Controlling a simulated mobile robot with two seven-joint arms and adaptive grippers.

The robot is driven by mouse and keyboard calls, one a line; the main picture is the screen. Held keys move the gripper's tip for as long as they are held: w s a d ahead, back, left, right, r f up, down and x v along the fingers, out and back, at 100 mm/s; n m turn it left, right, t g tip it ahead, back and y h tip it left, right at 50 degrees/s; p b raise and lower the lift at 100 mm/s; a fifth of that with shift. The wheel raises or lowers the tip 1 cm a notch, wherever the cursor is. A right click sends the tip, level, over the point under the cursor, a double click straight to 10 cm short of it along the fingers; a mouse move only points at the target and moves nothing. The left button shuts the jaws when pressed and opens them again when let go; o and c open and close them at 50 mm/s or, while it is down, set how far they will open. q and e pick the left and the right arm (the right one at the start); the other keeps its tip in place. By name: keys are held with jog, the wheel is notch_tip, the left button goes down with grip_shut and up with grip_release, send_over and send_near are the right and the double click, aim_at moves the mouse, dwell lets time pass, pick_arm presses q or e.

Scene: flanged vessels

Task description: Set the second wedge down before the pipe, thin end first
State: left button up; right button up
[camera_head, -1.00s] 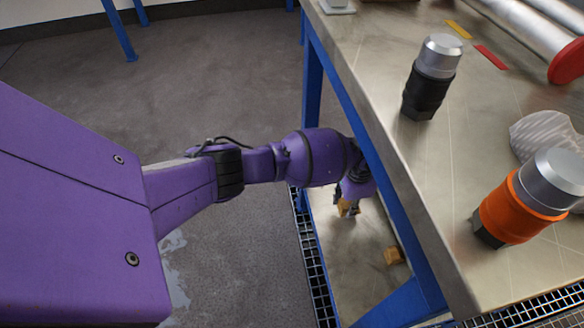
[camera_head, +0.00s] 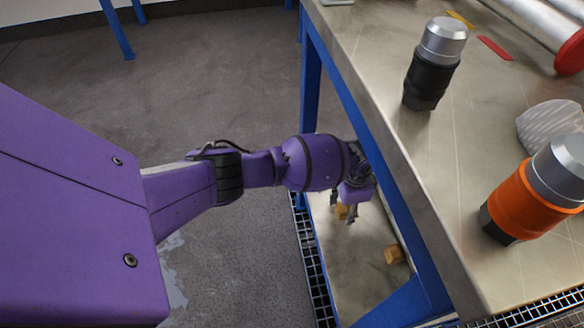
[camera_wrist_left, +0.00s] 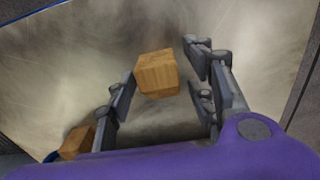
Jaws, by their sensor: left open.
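My left gripper (camera_head: 344,207) reaches down beside the table, over the lower shelf. It is open, with its fingers apart. A small wooden wedge (camera_head: 341,211) is by its fingertips; in the left wrist view the wedge (camera_wrist_left: 157,74) shows in the gap between the fingers, close to the left finger and clear of the right. Whether it rests flat on the shelf is hard to tell. The other wooden wedge (camera_head: 394,254) lies on the shelf nearer the blue leg; it also shows in the left wrist view (camera_wrist_left: 76,142). My right gripper is out of view.
A silver pipe (camera_head: 528,24) with a red end (camera_head: 571,54) lies on the metal tabletop (camera_head: 440,180). A black-banded cylinder (camera_head: 434,68) and an orange-banded one (camera_head: 530,200) stand there. The blue table frame (camera_head: 350,95) runs close beside my arm. The lower shelf (camera_head: 350,260) has bare room.

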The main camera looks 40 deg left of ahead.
pick_arm(q)
notch_tip(320, 180, up, 12)
jog(key=p, duration=0.5)
jog(key=shift+r+p, duration=0.25)
jog(key=shift+p, duration=0.1)
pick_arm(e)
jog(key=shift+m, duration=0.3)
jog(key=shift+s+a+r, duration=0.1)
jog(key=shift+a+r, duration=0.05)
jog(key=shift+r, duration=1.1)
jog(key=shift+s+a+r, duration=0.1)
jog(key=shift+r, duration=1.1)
